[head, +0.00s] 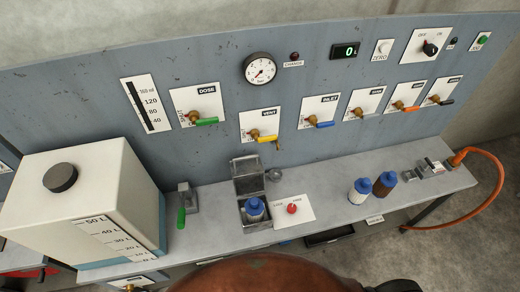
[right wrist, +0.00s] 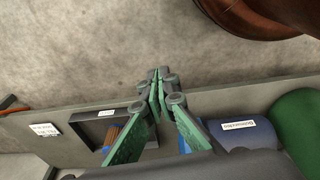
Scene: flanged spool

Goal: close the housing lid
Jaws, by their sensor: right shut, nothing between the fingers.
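The housing (head: 256,224) is a small grey metal box near the front edge of the bench, left of centre in the head view. Its lid (head: 248,178) stands open, raised at the back of the box. The housing does not clearly show in that view. My left gripper is not in view.
A red button on a white plate (head: 307,211) sits right of the housing. Two bottles (head: 360,191) stand farther right. A large white tank (head: 90,205) and a green-handled lever (head: 181,217) are left. The back panel (head: 220,75) carries valves and a gauge. A dark tray (right wrist: 90,127) shows in the right wrist view.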

